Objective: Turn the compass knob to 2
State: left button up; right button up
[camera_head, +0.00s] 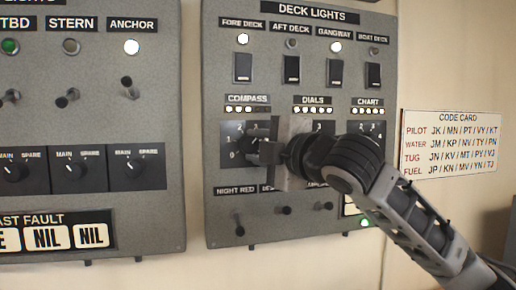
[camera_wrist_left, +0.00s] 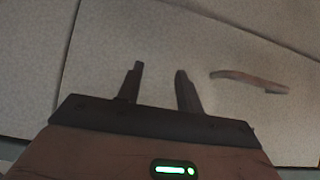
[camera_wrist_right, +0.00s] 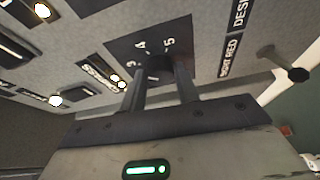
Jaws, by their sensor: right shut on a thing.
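The compass knob (camera_wrist_right: 158,68) is a dark knob on a black square dial plate, below the COMPASS label (camera_head: 248,99). In the right wrist view the numerals 3, 4 and 5 show around it. In the head view 0 and 1 show at the plate's left side. My right gripper (camera_wrist_right: 160,84) is shut on the compass knob, with one finger on either side of it. In the head view my right gripper (camera_head: 268,148) covers much of the dial, and I cannot tell where the pointer stands. My left gripper (camera_wrist_left: 158,82) is open and empty.
The DIALS and CHART knobs are right of the compass, partly behind my right arm. A row of toggles (camera_head: 240,230) sticks out below. Deck light switches (camera_head: 292,69) are above. A code card (camera_head: 450,145) hangs at the right. A second panel (camera_head: 120,200) is at the left.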

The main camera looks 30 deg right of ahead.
jog(key=n, duration=0.2)
jog(key=n+g, duration=0.1)
jog(key=n+g+h, duration=0.1)
jog(key=n, duration=0.1)
jog(key=shift+r+n, duration=0.3)
jog(key=shift+r, duration=0.1)
jog(key=n, duration=0.1)
jog(key=n+g+h, duration=0.1)
jog(key=n, duration=0.1)
jog(key=n+g+h, duration=0.1)
jog(key=shift+w+a+r, duration=0.1)
jog(key=shift+a+r, duration=0.05)
jog(key=shift+a, duration=0.1)
jog(key=shift+n, duration=0.3)
jog(key=o, duration=1)
jog(key=shift+c, duration=0.2)
jog(key=b+v, duration=0.2)
jog(key=v, duration=1.4)
jog(key=shift+a, duration=0.2)
jog(key=shift+w, duration=0.1)
